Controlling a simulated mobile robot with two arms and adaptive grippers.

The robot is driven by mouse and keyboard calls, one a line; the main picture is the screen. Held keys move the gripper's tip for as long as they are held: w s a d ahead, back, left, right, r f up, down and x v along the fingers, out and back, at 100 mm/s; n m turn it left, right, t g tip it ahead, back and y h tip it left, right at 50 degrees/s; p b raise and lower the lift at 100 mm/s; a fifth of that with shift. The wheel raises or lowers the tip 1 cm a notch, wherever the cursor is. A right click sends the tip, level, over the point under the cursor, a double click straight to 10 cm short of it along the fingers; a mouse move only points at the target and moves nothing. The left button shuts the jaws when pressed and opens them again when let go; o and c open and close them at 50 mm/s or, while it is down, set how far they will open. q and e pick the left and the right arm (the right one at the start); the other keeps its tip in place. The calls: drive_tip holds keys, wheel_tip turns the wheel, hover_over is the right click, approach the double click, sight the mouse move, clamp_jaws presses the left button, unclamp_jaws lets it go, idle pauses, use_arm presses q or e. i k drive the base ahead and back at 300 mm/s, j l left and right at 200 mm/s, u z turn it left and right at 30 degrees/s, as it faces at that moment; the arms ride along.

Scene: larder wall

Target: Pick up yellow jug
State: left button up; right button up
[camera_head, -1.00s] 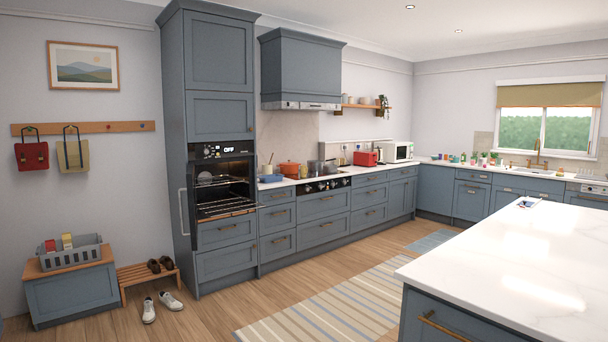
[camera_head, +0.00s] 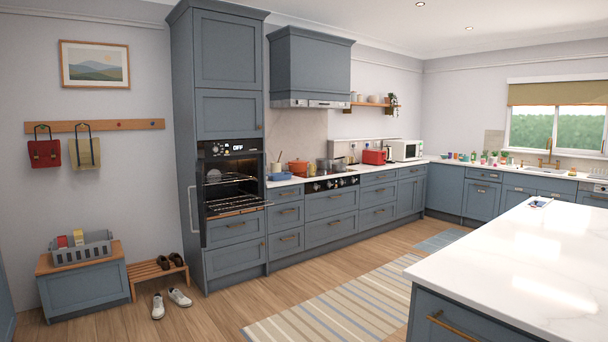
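I cannot make out a yellow jug in this view. A grey basket (camera_head: 84,252) on the bench at left holds a yellow item (camera_head: 78,237) and a red item (camera_head: 62,242), which look like packets or boxes. Several small coloured items (camera_head: 476,157) stand on the far counter by the window, too small to tell apart. Neither of my grippers is in view.
A white-topped island (camera_head: 530,245) fills the right foreground. White shoes (camera_head: 178,298) lie on the floor by a low wooden rack (camera_head: 158,272). The oven (camera_head: 230,190) appears open. Wooden floor and a striped rug (camera_head: 335,305) lie clear in the middle.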

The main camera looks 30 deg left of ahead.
sight(312, 171)
drive_tip(key=i+j+u, duration=0.4)
drive_tip(key=i, duration=0.8)
drive_tip(key=i+j+u, duration=0.15)
drive_tip(key=i+u, duration=0.3)
drive_tip(key=i, duration=4.1)
